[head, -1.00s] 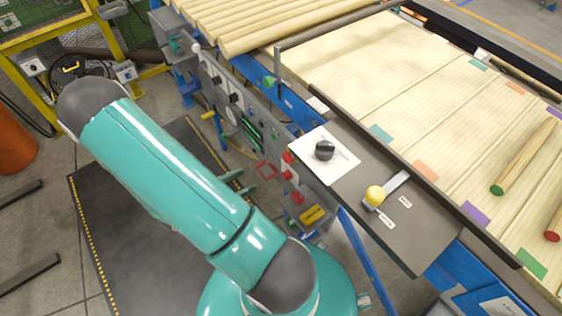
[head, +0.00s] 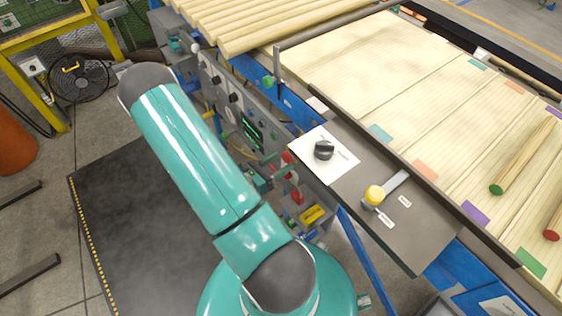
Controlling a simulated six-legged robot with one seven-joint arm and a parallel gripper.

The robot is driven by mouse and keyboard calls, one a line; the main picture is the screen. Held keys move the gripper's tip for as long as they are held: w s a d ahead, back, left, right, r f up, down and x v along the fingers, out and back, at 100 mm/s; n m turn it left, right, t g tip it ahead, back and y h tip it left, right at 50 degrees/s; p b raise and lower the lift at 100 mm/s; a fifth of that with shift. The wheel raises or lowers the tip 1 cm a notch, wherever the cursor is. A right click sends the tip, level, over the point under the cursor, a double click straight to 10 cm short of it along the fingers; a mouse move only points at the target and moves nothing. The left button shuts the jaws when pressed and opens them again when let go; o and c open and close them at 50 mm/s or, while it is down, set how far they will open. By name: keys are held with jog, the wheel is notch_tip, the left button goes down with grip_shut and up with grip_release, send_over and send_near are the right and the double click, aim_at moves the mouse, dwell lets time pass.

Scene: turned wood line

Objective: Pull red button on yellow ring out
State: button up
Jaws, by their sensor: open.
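Red parts show on the grey control panel: one red part (head: 287,158) is just above my gripper and another red part (head: 297,197) is lower, near a yellow block (head: 313,214). They are too small to tell which is the button, and I cannot make out a yellow ring. My gripper (head: 279,172) is open, with its teal fingers in front of the panel among the red parts. It hides part of the panel there. I cannot tell whether the fingers touch anything.
A sloping grey ledge (head: 420,235) with a black knob (head: 324,150) and a yellow-knobbed lever (head: 375,195) juts out right of the panel. Wooden rods (head: 525,155) lie on the light table beyond. A dark floor mat (head: 140,215) is clear at left.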

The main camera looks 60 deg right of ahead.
jog(key=shift+s+d, duration=0.3)
jog(key=shift+d, duration=0.3)
grip_shut()
jog(key=shift+v, duration=0.9)
